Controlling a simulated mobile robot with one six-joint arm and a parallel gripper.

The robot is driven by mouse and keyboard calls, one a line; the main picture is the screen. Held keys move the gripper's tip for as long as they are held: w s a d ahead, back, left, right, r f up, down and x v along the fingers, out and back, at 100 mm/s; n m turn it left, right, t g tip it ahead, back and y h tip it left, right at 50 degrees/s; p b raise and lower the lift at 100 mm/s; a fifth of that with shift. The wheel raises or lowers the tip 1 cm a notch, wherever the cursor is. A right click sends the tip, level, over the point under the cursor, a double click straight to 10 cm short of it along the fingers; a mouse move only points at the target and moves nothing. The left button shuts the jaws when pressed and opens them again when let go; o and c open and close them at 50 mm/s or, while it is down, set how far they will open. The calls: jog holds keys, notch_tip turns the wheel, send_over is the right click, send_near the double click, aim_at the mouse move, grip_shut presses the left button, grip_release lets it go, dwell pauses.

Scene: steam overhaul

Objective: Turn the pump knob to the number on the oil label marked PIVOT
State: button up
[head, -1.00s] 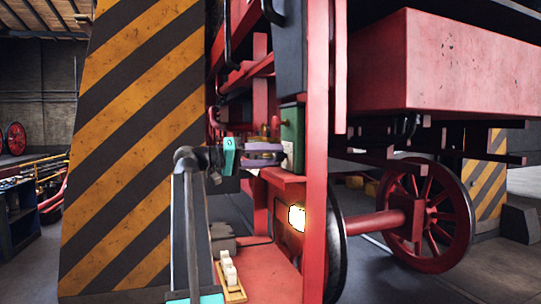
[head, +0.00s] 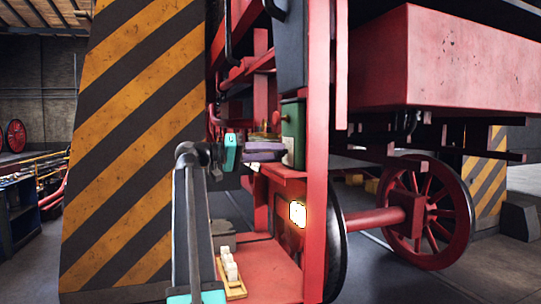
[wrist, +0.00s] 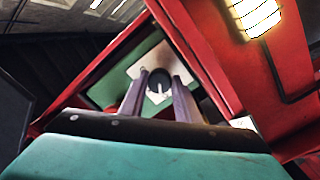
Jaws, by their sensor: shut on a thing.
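The pump is a green box (head: 293,130) on a red ledge of the engine frame. In the wrist view its green face (wrist: 108,92) carries a pale plate (wrist: 149,66) with a round dark knob (wrist: 160,78) that has a small white mark. My gripper (head: 280,150), with purple fingers, reaches the pump from the left. In the wrist view my gripper (wrist: 160,88) has one finger on each side of the knob, shut on it. I cannot read any numbers on the plate, and no label reading PIVOT is legible.
A lit lamp (head: 297,213) glows below the ledge. A yellow tray (head: 236,294) with several white blocks lies on the red deck (head: 265,268). A striped pillar (head: 135,150) stands at left and a red upright (head: 316,180) stands right of the pump.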

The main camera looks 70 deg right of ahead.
jog(key=shift+d+r+m+b, duration=0.1)
jog(key=shift+m+b, duration=0.2)
jog(key=shift+b, duration=0.2)
jog(key=m+b, duration=0.4)
jog(key=b, duration=0.2)
jog(key=m+b, duration=0.2)
jog(key=b, duration=0.1)
jog(key=shift+s+r+m, duration=0.1)
jog(key=shift+r+m, duration=0.1)
jog(key=shift+m, duration=0.2)
jog(key=shift+r, duration=0.1)
jog(key=o, duration=1)
jog(key=shift+s, duration=0.1)
jog(key=shift+o, duration=0.2)
jog(key=shift+t, duration=0.3)
jog(key=shift+f, duration=0.2)
